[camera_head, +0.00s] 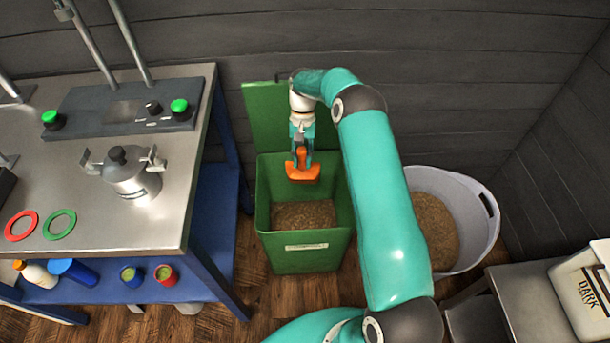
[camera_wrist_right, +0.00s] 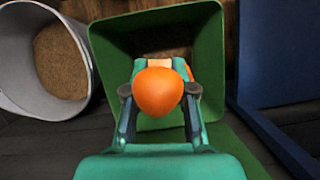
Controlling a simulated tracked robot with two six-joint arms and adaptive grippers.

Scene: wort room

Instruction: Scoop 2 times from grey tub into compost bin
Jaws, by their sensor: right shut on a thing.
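The green compost bin (camera_head: 306,258) stands on the floor with its lid open against the wall, and brown grain (camera_head: 303,214) lies inside. My right gripper (camera_head: 301,155) is over the bin's opening, shut on an orange scoop (camera_head: 303,173). The scoop also shows in the right wrist view (camera_wrist_right: 158,92), in front of the bin's mouth (camera_wrist_right: 208,50). Whether the scoop holds grain cannot be told. The grey tub (camera_head: 483,235) stands right of the bin with brown grain (camera_head: 436,225) in it, partly hidden by my right arm. My left gripper is not in view.
A steel table (camera_head: 120,225) with a lidded pot (camera_head: 132,178) stands left of the bin. Bottles and small cups sit on its blue lower shelf (camera_head: 100,289). A small grey table (camera_head: 535,300) with a white container (camera_head: 585,290) stands at the lower right.

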